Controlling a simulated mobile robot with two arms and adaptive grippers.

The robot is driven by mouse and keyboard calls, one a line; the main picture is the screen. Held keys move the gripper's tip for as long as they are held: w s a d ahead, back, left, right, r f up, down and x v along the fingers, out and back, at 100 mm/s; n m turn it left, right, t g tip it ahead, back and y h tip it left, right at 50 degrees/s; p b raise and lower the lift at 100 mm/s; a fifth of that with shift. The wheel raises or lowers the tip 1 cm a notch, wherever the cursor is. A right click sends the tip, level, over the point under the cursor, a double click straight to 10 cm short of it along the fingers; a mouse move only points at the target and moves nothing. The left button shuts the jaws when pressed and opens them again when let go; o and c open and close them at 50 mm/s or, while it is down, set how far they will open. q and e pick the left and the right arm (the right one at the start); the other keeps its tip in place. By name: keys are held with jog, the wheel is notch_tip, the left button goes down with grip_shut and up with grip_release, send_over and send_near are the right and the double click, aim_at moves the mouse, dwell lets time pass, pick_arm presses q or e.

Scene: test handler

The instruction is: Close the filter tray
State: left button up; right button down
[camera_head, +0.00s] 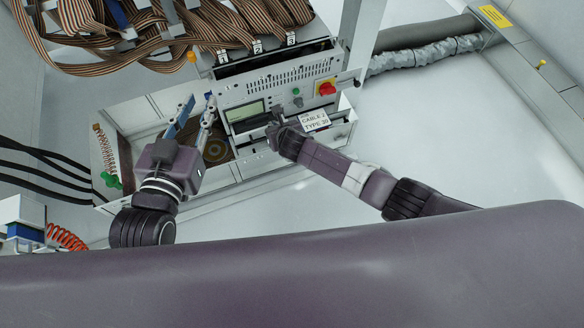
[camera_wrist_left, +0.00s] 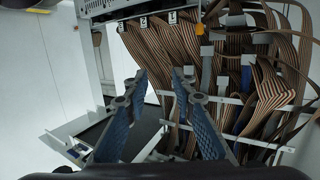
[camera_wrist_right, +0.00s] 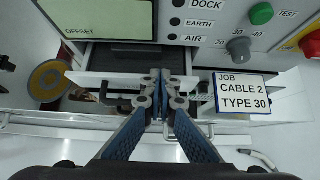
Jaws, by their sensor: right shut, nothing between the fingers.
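Under the display panel (camera_wrist_right: 190,30), in the right wrist view, what looks like the filter tray (camera_wrist_right: 105,82) stands open, with a white front edge and a dark interior behind it. My right gripper (camera_wrist_right: 160,78) is shut and empty. Its fingertips overlap the tray's front edge in that view; I cannot tell whether they touch it. In the head view the right gripper (camera_head: 274,132) hides part of the tray area below the display. My left gripper (camera_head: 194,108) is open and empty, left of the panel. The left wrist view shows its fingers (camera_wrist_left: 158,85) spread before cables.
A job card (camera_wrist_right: 243,92) reading "CABLE 2 TYPE 30" hangs right of the right gripper. A red stop button (camera_head: 326,88) sits on the panel. Brown ribbon cables (camera_head: 150,30) hang above. White floor lies clear at the right.

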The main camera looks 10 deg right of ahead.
pick_arm(q)
jog(key=shift+w+d+r+t, duration=0.15)
jog(key=shift+r+t, duration=0.15)
jog(key=shift+r, duration=0.2)
pick_arm(e)
jog(key=shift+w+a, duration=0.1)
jog(key=shift+w, duration=0.2)
